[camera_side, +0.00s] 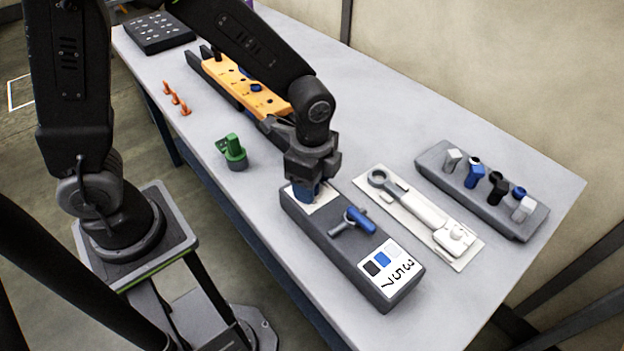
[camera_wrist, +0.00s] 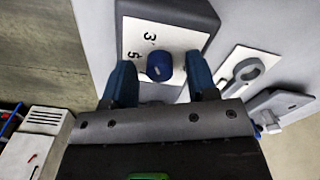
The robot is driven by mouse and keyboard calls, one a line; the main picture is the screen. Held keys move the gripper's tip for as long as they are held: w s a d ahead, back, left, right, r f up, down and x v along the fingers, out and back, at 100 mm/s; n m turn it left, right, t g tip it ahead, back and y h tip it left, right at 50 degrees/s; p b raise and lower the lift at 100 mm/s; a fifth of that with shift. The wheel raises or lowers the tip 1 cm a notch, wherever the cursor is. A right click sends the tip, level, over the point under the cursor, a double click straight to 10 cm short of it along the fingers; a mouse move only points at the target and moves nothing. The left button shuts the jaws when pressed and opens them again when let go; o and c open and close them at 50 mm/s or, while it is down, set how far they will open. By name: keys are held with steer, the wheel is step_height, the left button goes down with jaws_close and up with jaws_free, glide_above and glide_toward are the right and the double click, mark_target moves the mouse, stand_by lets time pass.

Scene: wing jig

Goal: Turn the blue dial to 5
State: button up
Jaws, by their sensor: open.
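The blue dial (camera_wrist: 160,66) is a round knob on a white plate (camera_wrist: 160,35) at one end of a dark grey box (camera_wrist: 205,14). The numerals 3 and 5 show on the plate left of the dial in the wrist view; no pointer mark on the knob is clear. My gripper (camera_wrist: 160,63) is open, with one blue finger on each side of the dial and a visible gap on both sides. In the side view my gripper (camera_side: 303,195) points down over the white plate (camera_side: 322,203) and hides most of the dial.
A wrench on a white tray (camera_side: 465,262) and a grey rack (camera_side: 440,185) lie to the right. A green part (camera_side: 235,152) and an orange jig (camera_side: 235,85) lie behind.

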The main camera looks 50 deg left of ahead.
steer(key=shift+c, duration=0.3)
steer(key=c, duration=0.9)
steer(key=shift+n, duration=0.3)
steer(key=n, duration=1.1)
stand_by(0.4)
steer(key=o, duration=1)
steer(key=shift+c, duration=0.2)
